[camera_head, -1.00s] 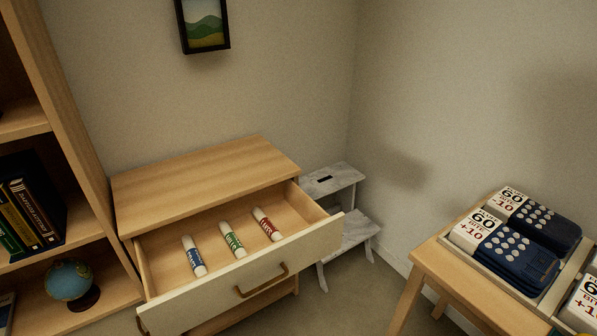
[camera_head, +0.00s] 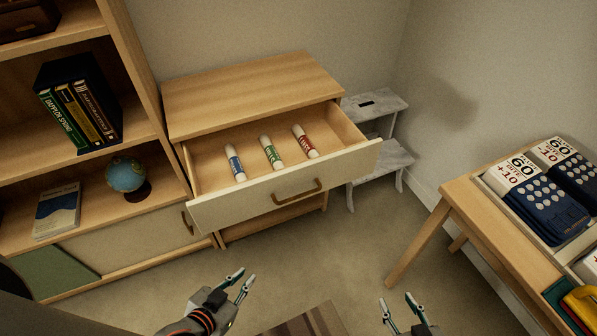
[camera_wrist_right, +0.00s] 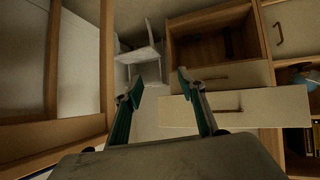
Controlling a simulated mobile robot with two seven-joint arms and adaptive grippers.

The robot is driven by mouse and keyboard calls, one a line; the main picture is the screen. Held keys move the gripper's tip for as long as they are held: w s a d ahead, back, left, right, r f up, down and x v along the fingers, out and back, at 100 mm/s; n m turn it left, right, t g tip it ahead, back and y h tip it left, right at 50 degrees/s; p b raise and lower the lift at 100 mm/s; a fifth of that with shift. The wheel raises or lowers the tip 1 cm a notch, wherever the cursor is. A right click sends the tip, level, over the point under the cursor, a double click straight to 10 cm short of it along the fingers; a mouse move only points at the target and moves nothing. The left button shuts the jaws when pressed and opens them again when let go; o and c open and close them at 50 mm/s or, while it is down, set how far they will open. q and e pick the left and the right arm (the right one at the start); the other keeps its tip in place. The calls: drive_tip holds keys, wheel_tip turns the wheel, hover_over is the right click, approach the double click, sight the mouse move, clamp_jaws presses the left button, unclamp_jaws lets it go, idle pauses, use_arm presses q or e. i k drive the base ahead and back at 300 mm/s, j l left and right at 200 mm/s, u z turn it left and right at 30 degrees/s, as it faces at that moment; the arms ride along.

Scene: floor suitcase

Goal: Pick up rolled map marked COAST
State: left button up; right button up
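Three rolled maps lie side by side in an open wooden drawer (camera_head: 222,207) in the head view. One has a blue band (camera_head: 234,163), one a green band (camera_head: 271,153) and one a red band (camera_head: 305,142). The lettering on the bands is too small to read surely, so I cannot tell which says COAST. My left gripper (camera_head: 247,274) is open and empty, in front of and below the drawer. My right gripper (camera_head: 396,299) is open and empty, further right near the bottom edge; its spread fingers also show in the right wrist view (camera_wrist_right: 160,80).
A grey step stool (camera_head: 378,160) stands right of the drawer unit. A wooden table (camera_head: 463,206) with card stacks (camera_head: 546,207) is at the right. A bookshelf with a globe (camera_head: 127,175) is at the left. Floor before the drawer is clear apart from a striped mat (camera_head: 308,324).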

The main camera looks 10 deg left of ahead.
sight(235, 163)
drive_tip(key=k+j+z, duration=0.1)
drive_tip(key=j, duration=0.35)
drive_tip(key=j+z, duration=0.15)
drive_tip(key=j, duration=0.3)
drive_tip(key=k+j+z, duration=0.1)
drive_tip(key=j, duration=0.35)
drive_tip(key=k+j+z, duration=0.15)
drive_tip(key=j, duration=0.3)
drive_tip(key=k+j+z, duration=0.1)
drive_tip(key=j, duration=0.3)
drive_tip(key=k+j+z, duration=0.15)
drive_tip(key=k+j, duration=0.15)
drive_tip(key=k+j+z, duration=0.1)
drive_tip(key=j, duration=0.35)
drive_tip(key=k+j, duration=0.05)
drive_tip(key=k, duration=0.05)
